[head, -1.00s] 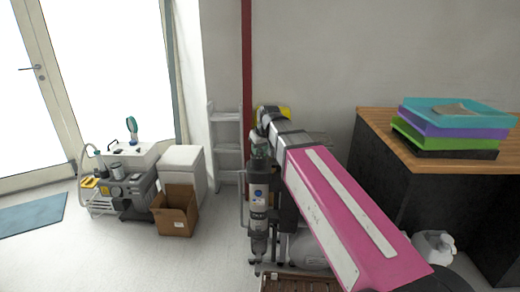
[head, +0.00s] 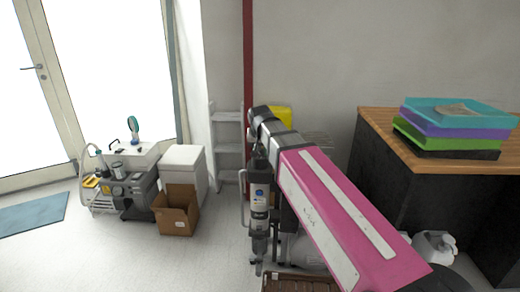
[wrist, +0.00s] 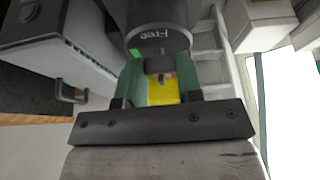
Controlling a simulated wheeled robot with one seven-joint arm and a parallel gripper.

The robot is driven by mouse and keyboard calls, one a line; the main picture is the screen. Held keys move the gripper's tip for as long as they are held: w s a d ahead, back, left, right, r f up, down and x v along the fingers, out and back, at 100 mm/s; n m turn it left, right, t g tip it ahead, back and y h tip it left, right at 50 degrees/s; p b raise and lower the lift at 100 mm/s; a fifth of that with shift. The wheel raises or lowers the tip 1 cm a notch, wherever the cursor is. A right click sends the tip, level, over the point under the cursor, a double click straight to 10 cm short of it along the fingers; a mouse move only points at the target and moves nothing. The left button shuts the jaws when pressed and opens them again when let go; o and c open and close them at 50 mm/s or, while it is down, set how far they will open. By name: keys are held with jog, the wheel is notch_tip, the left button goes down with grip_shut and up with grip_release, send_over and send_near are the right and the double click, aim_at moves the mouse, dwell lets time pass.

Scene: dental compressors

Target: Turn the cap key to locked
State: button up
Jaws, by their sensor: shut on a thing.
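In the wrist view, my gripper (wrist: 160,82) has its green fingers closed on the dark cap key (wrist: 158,64), just below a grey round cap (wrist: 157,38) that bears the word "Free". A small green mark shows at the cap's left edge. In the head view, the grey upright canister (head: 259,205) stands below the end of my arm. My arm hides the cap and key there, so I cannot read the key's angle from that view.
A yellow thing (head: 281,116) is behind my wrist by the wall. Grey shelves (head: 229,148) stand behind to the left. A wooden-topped desk (head: 385,128) with stacked trays (head: 455,120) is at right. An open cardboard box (head: 176,212) is on the floor at left.

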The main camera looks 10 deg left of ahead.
dwell(0.3)
jog(key=o, duration=1)
jog(key=shift+c, duration=0.2)
jog(key=v, duration=1)
jog(key=shift+r, duration=0.35)
jog(key=shift+s, duration=0.1)
jog(key=shift+s, duration=0.1)
